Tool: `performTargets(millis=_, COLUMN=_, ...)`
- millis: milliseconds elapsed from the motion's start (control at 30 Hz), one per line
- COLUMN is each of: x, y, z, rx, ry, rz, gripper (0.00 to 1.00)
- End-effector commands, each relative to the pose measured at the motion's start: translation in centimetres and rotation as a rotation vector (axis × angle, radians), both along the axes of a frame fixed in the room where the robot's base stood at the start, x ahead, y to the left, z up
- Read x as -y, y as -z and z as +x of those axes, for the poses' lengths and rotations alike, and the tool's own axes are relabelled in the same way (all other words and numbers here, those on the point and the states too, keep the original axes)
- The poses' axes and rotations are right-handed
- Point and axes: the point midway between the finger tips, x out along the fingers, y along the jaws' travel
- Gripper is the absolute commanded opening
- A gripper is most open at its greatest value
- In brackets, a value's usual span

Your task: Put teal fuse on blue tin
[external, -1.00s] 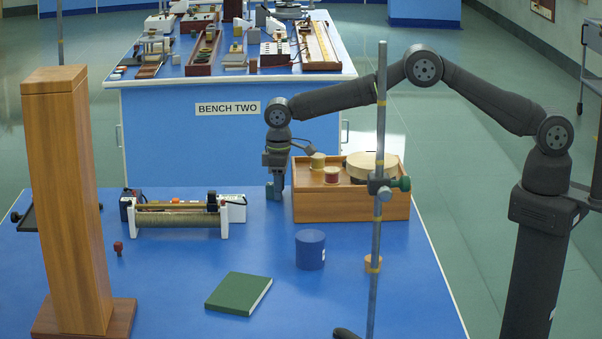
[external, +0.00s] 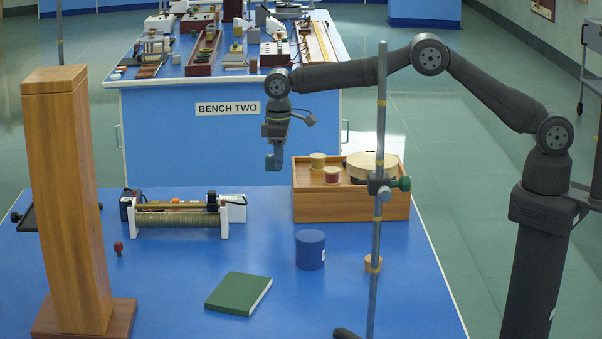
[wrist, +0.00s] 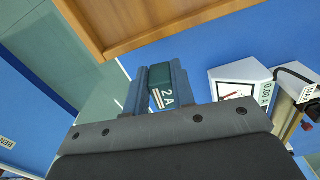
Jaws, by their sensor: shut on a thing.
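My gripper (external: 274,163) is shut on the teal fuse, raised above the back of the blue bench, left of the wooden box. In the wrist view the teal fuse (wrist: 161,85), marked "2 A", sits between the two jaws. In the external view it is too small to make out clearly. The blue tin (external: 310,250) stands upright on the bench, in front of the wooden box and to the right of and nearer than my gripper. Its top looks flat and bare.
The wooden box (external: 350,207) carries spools and a round drum. A metal rod stand (external: 380,130) rises right of the tin. The bench between book and rheostat is clear.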

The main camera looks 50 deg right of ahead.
Motion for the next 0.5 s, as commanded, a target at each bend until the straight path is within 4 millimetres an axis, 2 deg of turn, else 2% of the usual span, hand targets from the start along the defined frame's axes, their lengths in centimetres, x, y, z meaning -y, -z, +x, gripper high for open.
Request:
performTargets(millis=100, x=0.0, y=-1.4, z=0.0, rx=0.001, ry=0.000, rz=0.001, gripper=0.01)
performTargets(millis=267, x=-0.3, y=-2.1, z=-0.4, rx=-0.001, ry=-0.003, rz=-0.001, gripper=0.01)
performTargets(millis=367, x=-1.6, y=-2.8, z=-2.0, rx=0.000, ry=-0.013, rz=0.000, gripper=0.01)
performTargets(millis=467, x=-3.7, y=-4.1, z=-5.0, rx=0.001, ry=-0.030, rz=0.001, gripper=0.01)
performTargets(millis=500, x=-4.6, y=-4.7, z=-6.6, rx=0.002, ry=-0.038, rz=0.001, gripper=0.01)
